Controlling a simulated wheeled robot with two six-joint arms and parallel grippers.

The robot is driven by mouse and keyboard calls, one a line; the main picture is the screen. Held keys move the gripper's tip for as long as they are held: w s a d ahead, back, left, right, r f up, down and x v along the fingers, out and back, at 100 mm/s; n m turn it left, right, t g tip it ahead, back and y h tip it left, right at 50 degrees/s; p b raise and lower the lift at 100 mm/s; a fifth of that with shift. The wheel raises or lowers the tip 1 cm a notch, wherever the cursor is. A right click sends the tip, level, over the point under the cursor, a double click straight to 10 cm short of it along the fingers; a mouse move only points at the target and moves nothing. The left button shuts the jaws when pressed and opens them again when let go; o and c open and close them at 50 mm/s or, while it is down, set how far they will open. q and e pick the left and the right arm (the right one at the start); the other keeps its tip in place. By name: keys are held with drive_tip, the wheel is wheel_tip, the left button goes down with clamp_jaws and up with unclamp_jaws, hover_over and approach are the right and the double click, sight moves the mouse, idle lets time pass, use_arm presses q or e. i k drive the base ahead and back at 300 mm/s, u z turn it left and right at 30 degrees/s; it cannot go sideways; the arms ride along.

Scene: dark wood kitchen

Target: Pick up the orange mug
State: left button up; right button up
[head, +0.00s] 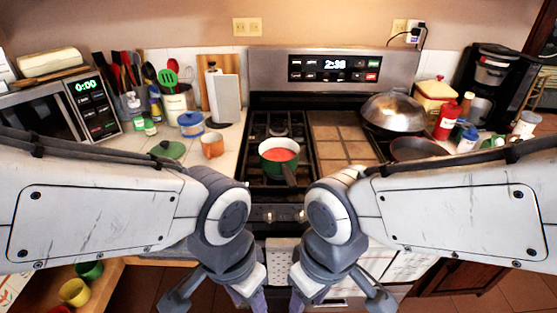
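The orange mug (212,146) stands upright on the tiled counter left of the stove, in front of a blue-lidded pot. Both of my arms reach in from the sides and bend down in front of the stove. My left gripper (250,302) hangs at the bottom edge of the head view, below and to the right of the mug and well apart from it. My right gripper (296,302) hangs close beside it. The fingertips of both are cut off by the frame, so I cannot tell whether they are open.
A green pot (278,160) with red contents sits on the stove, its handle towards me. A green lid (168,150) lies left of the mug. A domed wok (394,112) is at right.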

sight(212, 148)
drive_tip(key=u, duration=0.5)
drive_tip(key=k, duration=0.6)
drive_tip(key=u, duration=0.8)
drive_tip(key=i, duration=1.55)
drive_tip(key=z, duration=0.8)
